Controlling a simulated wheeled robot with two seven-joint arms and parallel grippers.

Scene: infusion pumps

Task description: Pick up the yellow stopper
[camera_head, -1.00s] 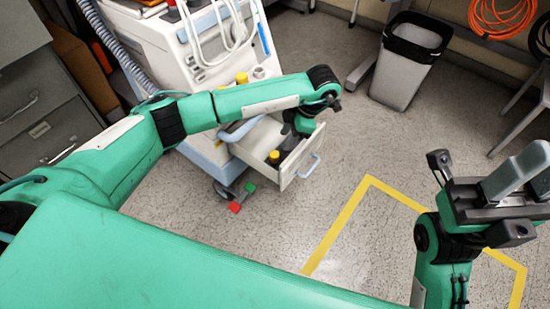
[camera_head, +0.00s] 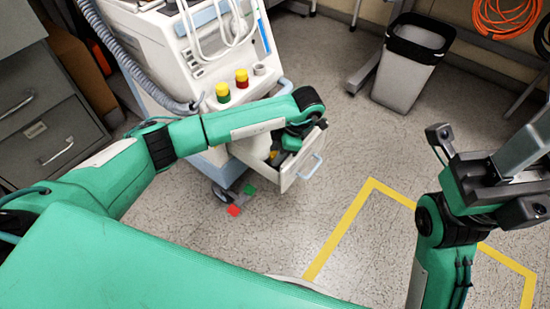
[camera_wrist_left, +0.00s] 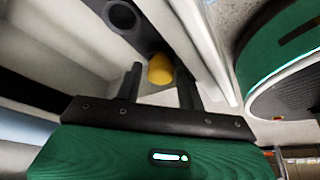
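A yellow stopper (camera_wrist_left: 160,68) shows in the left wrist view, inside the open drawer of the white pump cart (camera_head: 308,170). My left gripper (camera_wrist_left: 158,78) is open, with one dark finger on each side of the stopper. The stopper appears a little beyond the fingertips, and I cannot tell whether they touch it.
Two yellow-topped pieces, one with red (camera_head: 241,77) and one with green (camera_head: 222,91), stand on the cart's ledge beside an empty round holder (camera_head: 260,69). A dark round hole (camera_wrist_left: 122,16) lies near the stopper. A bin (camera_head: 410,60) stands behind; the taped floor is clear.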

